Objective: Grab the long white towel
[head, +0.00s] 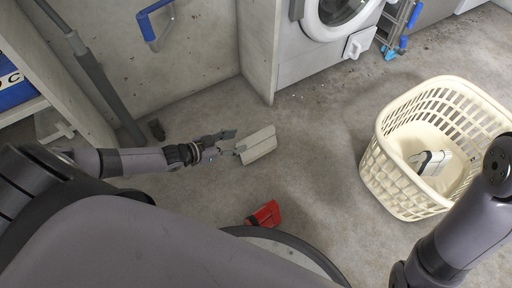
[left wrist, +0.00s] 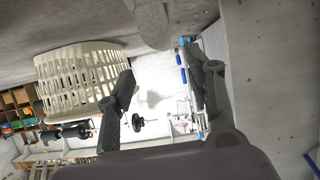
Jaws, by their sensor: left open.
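A pale, off-white flat piece (head: 258,145), which may be the long white towel, is on the floor side of my left gripper (head: 228,147), right at its fingertips. I cannot tell whether they touch. In the left wrist view my left gripper (left wrist: 163,98) has its two dark fingers spread, with nothing seen clasped between them. A greyish-white shape (left wrist: 155,22) at the top of that view may be the same piece. A white item with dark parts (head: 432,162) lies inside the cream basket. My right arm shows at the right edge; its gripper is out of view.
The cream laundry basket (head: 395,180) stands on the floor at the right. A red object (head: 265,215) lies near my base. A washing machine (head: 335,20) and a blue-grey folding ladder (head: 397,28) stand at the back. The middle floor is clear.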

